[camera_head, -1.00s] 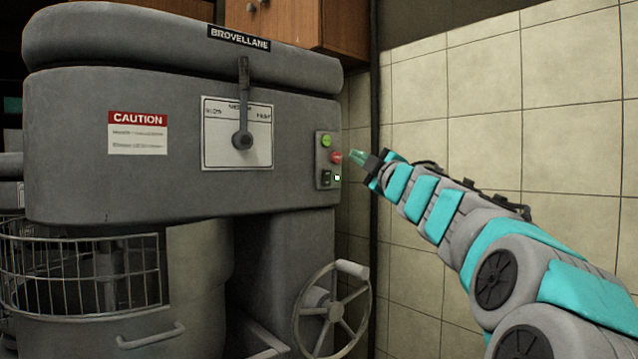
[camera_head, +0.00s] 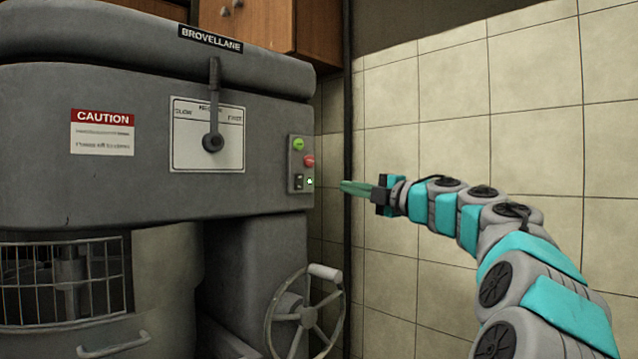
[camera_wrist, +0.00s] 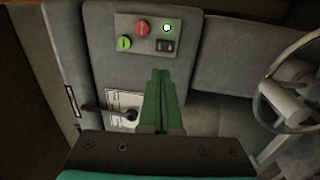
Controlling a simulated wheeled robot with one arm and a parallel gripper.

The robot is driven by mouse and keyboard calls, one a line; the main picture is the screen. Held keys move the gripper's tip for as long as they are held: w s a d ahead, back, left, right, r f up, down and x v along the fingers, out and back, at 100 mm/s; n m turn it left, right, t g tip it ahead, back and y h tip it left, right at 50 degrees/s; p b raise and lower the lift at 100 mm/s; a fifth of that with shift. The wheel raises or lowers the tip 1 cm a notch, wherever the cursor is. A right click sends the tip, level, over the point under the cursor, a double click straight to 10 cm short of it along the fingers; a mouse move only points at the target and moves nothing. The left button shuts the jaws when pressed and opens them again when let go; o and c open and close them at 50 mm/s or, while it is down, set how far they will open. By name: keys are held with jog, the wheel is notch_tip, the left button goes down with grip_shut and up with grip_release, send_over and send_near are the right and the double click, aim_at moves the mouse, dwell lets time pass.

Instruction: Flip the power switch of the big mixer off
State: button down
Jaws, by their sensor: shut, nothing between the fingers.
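The big mixer (camera_head: 150,185) is a large grey machine filling the left of the head view. Its small control panel (camera_head: 293,165) has a green button (camera_head: 298,144), a red button (camera_head: 309,160), a black power switch (camera_head: 298,182) and a lit white-green lamp (camera_head: 310,181). In the wrist view the black switch (camera_wrist: 165,46) sits beside the red button, below the lit lamp (camera_wrist: 167,28). My gripper (camera_head: 345,187) is shut and empty, its green fingers to the right of the panel and apart from it. The fingers (camera_wrist: 162,72) point toward the panel in the wrist view.
A handwheel (camera_head: 305,315) sticks out below the panel. A speed lever (camera_head: 213,140) stands on a white dial plate left of it. A wire bowl guard (camera_head: 65,280) is at lower left. A tiled wall (camera_head: 455,110) is on the right, behind my arm.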

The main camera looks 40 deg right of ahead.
aim_at(299, 176)
jog(key=w, duration=0.4)
jog(key=w+r, duration=0.1)
jog(key=w, duration=0.3)
jog(key=w+a, duration=0.1)
jog(key=w, duration=0.3)
jog(key=shift+w+r, duration=0.25)
jog(key=shift+w, duration=0.1)
jog(key=shift+w+r, duration=0.1)
jog(key=shift+w, duration=0.35)
jog(key=shift+a+r+p, duration=0.15)
jog(key=shift+r+p, duration=0.3)
jog(key=shift+p, duration=0.45)
jog(key=shift+w+a+f, duration=0.15)
jog(key=shift+f, duration=0.05)
